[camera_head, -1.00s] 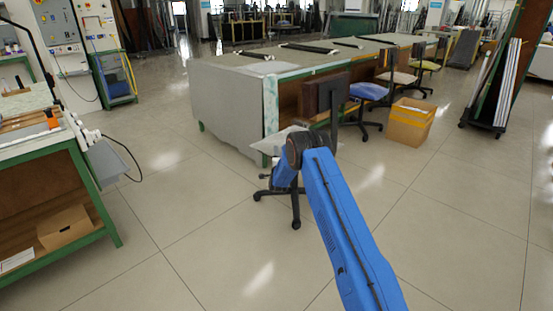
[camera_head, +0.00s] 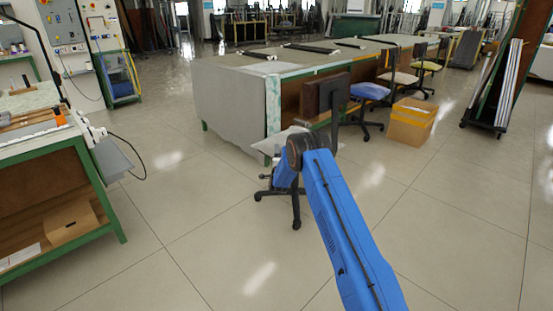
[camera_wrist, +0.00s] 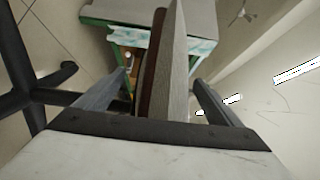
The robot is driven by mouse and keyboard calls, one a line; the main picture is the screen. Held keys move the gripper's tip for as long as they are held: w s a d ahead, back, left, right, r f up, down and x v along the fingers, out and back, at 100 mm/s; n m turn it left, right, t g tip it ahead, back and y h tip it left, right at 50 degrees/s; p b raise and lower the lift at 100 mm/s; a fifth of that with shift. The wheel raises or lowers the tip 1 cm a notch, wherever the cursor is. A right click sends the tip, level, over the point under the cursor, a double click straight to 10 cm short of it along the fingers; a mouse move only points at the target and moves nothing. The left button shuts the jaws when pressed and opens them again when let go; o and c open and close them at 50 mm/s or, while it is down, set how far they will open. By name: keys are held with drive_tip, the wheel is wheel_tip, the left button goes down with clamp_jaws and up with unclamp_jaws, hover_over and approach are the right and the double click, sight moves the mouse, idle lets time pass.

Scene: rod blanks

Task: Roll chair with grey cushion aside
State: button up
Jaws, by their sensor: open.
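The chair with the grey cushion (camera_head: 270,146) stands on wheels at the near end of the long table. Its seat and dark wheeled base show in the head view, partly hidden by my blue arm. In the wrist view, an upright part of the chair (camera_wrist: 172,70), brown on one side and grey on the other, stands between the fingers of my gripper (camera_wrist: 160,78). The fingers are apart, with gaps visible on both sides. The chair's dark base legs show at the left there. In the head view my gripper is hidden behind the arm.
The long table (camera_head: 228,103) with a grey cover is just behind the chair. Chairs with blue (camera_head: 370,91) and other seats line its right side, beside a cardboard box (camera_head: 411,122). A green-framed bench (camera_head: 60,180) stands left. The floor in front is open.

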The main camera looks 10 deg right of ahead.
drive_tip(key=s+a, duration=0.3)
drive_tip(key=s, duration=1.4)
